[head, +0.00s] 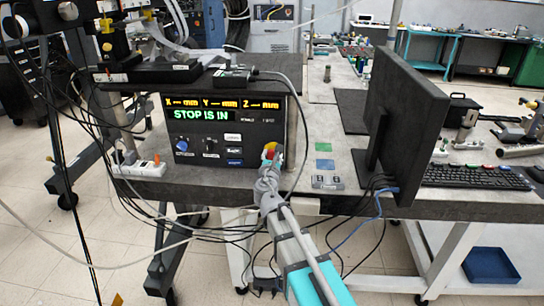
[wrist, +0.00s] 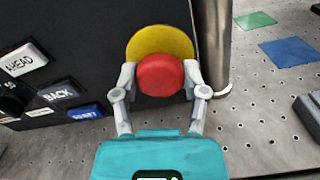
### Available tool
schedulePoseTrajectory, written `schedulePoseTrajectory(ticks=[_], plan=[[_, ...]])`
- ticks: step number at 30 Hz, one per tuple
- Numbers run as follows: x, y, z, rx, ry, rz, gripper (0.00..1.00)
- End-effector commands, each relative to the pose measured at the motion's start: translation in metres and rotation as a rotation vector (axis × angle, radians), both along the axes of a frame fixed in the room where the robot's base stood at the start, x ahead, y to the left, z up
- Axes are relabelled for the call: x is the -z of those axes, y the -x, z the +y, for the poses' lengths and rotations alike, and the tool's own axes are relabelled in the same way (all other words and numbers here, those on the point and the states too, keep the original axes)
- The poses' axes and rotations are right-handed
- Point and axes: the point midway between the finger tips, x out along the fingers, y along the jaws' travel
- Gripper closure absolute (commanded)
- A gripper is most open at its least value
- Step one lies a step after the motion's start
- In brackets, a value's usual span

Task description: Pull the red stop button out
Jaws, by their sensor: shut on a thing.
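The red stop button (wrist: 160,75) sits in front of a round yellow plate (wrist: 160,42) on the dark face of the control box (head: 225,130). In the head view the red button (head: 270,153) shows small, partly hidden by my gripper. The box display (head: 209,117) reads "STOP IS IN" in green. My gripper (wrist: 160,80) has one finger on each side of the red button and is shut on it; it also shows in the head view (head: 270,160), reaching up from below.
Labelled white and blue keys (wrist: 58,92) and knobs (head: 182,146) lie left of the button. A metal post (wrist: 213,45) stands close on the right. A monitor (head: 390,125), a keyboard (head: 478,176) and loose cables are on the right of the table.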

Motion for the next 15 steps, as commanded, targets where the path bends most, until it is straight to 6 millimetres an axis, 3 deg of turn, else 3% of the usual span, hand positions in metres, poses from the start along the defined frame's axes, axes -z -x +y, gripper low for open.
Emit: schedulePoseTrajectory(ticks=[4,12,13,15], plan=[[0.000,0.016,0.000,0.000,0.000,0.000,1.00],[0.000,0.017,0.000,0.001,-0.001,0.000,1.00],[0.000,0.017,0.000,0.001,-0.001,0.000,0.38],[0.000,0.017,0.000,0.001,-0.001,0.000,0.25]])
